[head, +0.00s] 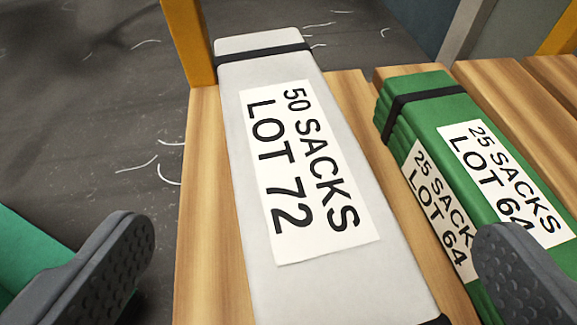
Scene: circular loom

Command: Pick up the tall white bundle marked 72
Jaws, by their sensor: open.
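The white bundle (235,165) lies in the middle of the head view, its label (305,170) reading "50 SACKS LOT 72". It has a dark strap near its far end, and a bit of another shows at the bottom edge. It rests on a slatted wooden surface (205,200). My gripper (320,265) is open, with one dark padded finger at the lower left and the other at the lower right. The bundle's near part lies between the fingers in the picture, with nothing held. The near end of the bundle is cut off by the frame.
A green bundle (425,110) marked "25 SACKS LOT 64" lies close on the right, partly behind the right finger. An orange post (188,40) stands at the far left corner of the wood. Dark floor with white thread scraps (140,165) is on the left. A green surface (35,245) shows lower left.

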